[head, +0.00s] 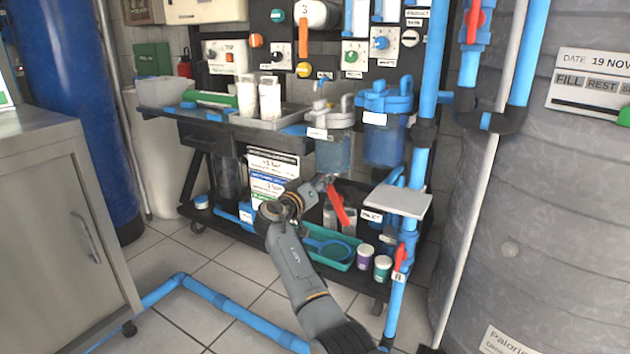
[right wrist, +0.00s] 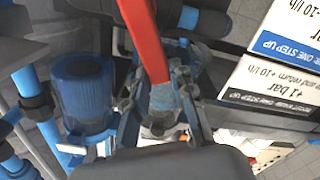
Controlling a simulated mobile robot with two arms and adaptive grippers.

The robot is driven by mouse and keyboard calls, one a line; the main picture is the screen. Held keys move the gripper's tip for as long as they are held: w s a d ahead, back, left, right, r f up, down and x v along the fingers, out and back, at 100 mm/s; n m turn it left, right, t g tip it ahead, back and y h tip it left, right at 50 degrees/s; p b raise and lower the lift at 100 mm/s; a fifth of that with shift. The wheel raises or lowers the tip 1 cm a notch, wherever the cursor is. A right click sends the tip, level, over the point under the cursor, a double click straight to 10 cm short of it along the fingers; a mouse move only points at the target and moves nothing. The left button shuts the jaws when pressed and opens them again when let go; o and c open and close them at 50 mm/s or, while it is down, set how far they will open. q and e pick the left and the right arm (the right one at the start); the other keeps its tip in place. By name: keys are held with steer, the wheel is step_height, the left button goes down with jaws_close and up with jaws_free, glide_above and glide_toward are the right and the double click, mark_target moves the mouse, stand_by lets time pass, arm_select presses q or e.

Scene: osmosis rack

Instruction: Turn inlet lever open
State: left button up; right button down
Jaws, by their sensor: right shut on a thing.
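A red lever (head: 338,203) hangs at a slant in front of the lower part of the rack, beside a label whose small text I cannot read for certain. My right gripper (head: 322,183) is at the upper end of this lever, with its arm reaching up from the bottom of the head view. In the right wrist view the red lever (right wrist: 145,40) runs down from the top edge to between the fingers of my right gripper (right wrist: 160,98), which is shut on it. The valve body behind is mostly hidden. My left gripper is not in view.
Blue filter housings (head: 385,120) hang above right of the gripper. A grey plate (head: 397,200) juts out to its right. Other red levers sit on the lower pipe (head: 399,258) and upper pipe (head: 474,22). A teal tray (head: 340,262) lies below. Blue pipe (head: 233,309) crosses the floor.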

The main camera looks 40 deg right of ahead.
steer(key=w+a+f+n, duration=0.1)
steer(key=w+f+n, duration=0.2)
steer(key=n, duration=0.9)
steer(key=shift+w+f, duration=0.15)
steer(key=shift+f, duration=1.2)
steer(key=shift+a+f, duration=0.1)
steer(key=c, duration=1.1)
jaws_free()
steer(key=shift+f, duration=0.1)
steer(key=v, duration=1.2)
steer(key=shift+f, duration=0.1)
